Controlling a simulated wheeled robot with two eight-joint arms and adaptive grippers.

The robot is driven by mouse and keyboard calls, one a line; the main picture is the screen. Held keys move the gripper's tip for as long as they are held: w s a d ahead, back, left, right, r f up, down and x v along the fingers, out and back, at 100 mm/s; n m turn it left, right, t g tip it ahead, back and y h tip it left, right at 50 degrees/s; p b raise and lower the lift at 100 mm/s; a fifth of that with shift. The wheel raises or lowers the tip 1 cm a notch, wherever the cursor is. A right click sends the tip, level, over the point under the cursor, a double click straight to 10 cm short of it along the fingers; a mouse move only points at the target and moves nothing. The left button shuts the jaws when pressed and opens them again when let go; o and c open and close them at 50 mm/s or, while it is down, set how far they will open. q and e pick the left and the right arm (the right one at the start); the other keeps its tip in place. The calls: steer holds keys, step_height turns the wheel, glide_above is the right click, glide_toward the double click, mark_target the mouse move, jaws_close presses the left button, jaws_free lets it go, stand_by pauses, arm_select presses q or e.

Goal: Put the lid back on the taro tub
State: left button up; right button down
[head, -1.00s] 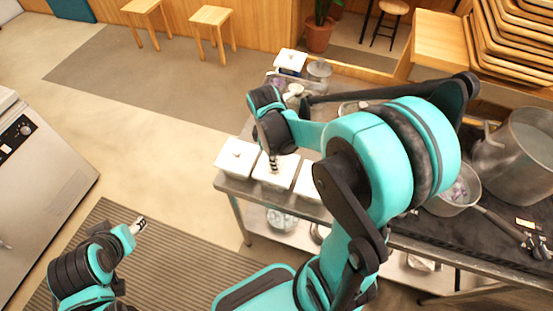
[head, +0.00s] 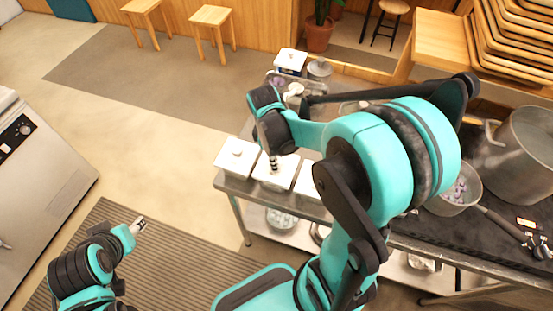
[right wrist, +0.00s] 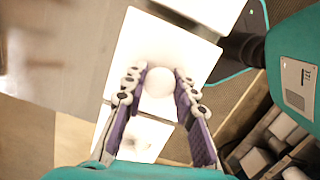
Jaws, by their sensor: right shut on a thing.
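A white square lid (head: 265,180) with a round knob (right wrist: 160,82) is at the middle of a row of white tubs on the counter's near left end. My right gripper (head: 273,165) points down at it. In the right wrist view its fingers are on both sides of the knob, shut on it. The lid looks level and lined up with the middle tub; I cannot tell whether it rests fully on the rim. No label shows which tub holds taro. My left gripper (head: 140,222) is far from the counter, lower left, too small to tell its jaw state.
A lidded white tub (head: 234,160) stands close on the left, and another white tub (head: 308,182) on the right, partly behind my arm. A pan (head: 457,192) and a large metal pot (head: 525,150) stand farther right.

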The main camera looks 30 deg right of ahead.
stand_by(0.4)
steer(key=shift+c, duration=2.4)
jaws_free()
steer(key=shift+f, duration=0.1)
steer(key=shift+r, duration=0.2)
steer(key=shift+r+p, duration=2.8)
steer(key=shift+r, duration=0.6)
steer(key=shift+f, duration=0.1)
jaws_close()
